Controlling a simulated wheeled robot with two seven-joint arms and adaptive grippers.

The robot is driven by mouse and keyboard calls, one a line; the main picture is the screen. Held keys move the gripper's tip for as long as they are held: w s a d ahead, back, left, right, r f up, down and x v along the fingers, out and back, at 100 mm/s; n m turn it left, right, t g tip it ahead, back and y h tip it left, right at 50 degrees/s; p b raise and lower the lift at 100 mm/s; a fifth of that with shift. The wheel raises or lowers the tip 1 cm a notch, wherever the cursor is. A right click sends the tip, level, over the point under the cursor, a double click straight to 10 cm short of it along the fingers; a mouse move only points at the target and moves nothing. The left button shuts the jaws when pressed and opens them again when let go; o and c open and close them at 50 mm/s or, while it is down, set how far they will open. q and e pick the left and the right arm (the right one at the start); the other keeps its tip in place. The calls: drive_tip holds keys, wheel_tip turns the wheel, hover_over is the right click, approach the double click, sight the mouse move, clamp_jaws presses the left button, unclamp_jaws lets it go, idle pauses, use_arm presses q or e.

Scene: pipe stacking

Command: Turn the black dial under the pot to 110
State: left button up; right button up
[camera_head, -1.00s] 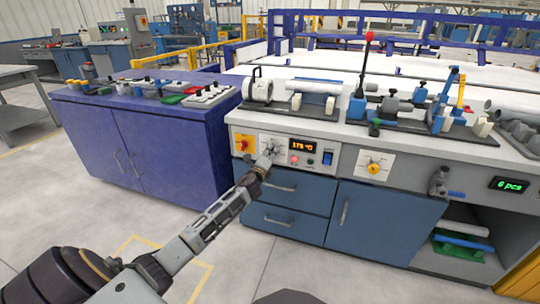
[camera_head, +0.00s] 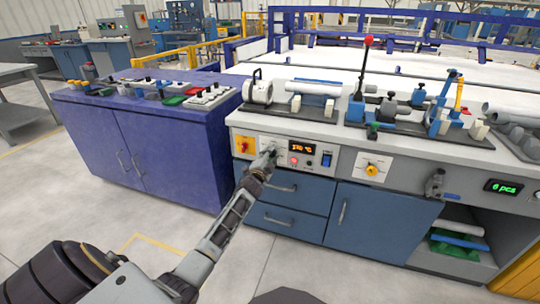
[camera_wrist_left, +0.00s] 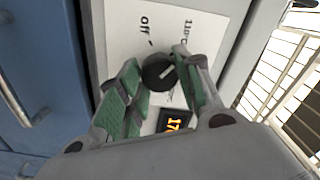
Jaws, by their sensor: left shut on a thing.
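The black dial (camera_wrist_left: 158,73) sits on a white plate marked "off" and "110°C" in the left wrist view. A white line crosses its face. My left gripper (camera_wrist_left: 160,76) is shut on the dial, with green-padded fingers on both sides. In the head view my left gripper (camera_head: 266,160) reaches the counter's front panel and mostly hides the dial. The pot (camera_head: 259,92), a pale cylinder with a black handle, stands on the counter above. The orange display (camera_head: 302,148) is right of the gripper; its digits start with 17 in the wrist view. My right gripper is not in view.
A yellow panel with a red knob (camera_head: 244,145) is left of the gripper, and a blue switch (camera_head: 327,160) is right of the display. A yellow dial (camera_head: 371,170) is farther right. Blue drawers (camera_head: 290,198) lie below. A purple cabinet (camera_head: 150,145) stands to the left.

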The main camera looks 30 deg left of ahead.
use_arm(q)
drive_tip(key=shift+n, duration=0.4)
drive_tip(key=o, duration=1.1)
drive_tip(key=shift+f, duration=0.1)
drive_tip(key=shift+c, duration=0.2)
drive_tip(key=shift+s, duration=0.15)
drive_tip(key=v, duration=1.1)
drive_tip(key=shift+s, duration=0.35)
